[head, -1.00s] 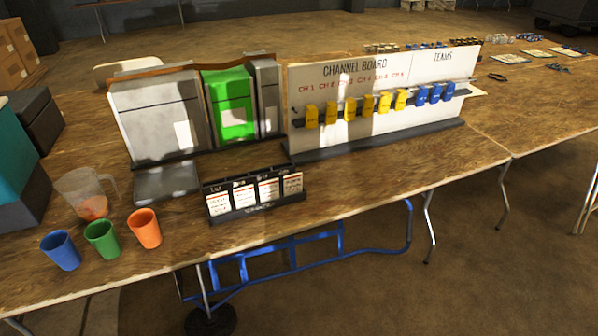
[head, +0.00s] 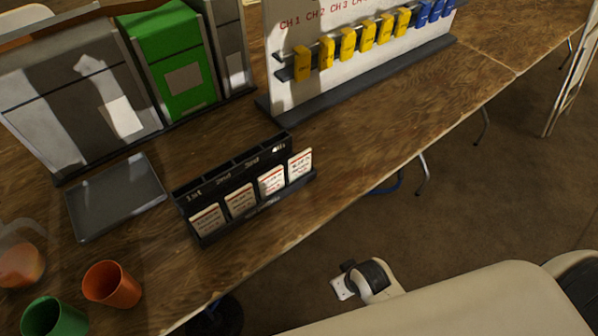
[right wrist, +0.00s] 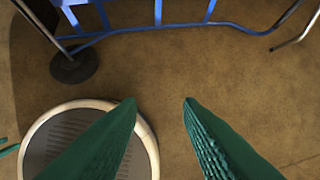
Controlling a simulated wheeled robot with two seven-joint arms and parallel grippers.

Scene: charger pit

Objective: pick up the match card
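A black card rack (head: 233,166) with labels such as "1st" stands near the table's front edge in the head view. It holds several white match cards with red headings in a row: the leftmost card (head: 206,219), the ones beside it (head: 240,201) and (head: 271,181), and the rightmost card (head: 299,164), which sits slightly higher. In the right wrist view my right gripper (right wrist: 160,103) has its two green fingers spread, with only floor between them. It is empty and away from the rack. My left gripper is not in view.
An orange cup (head: 112,285) and a green cup (head: 53,317) stand left of the rack. The channel board (head: 330,70) stands behind right. A blue frame (right wrist: 160,27) is under the table.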

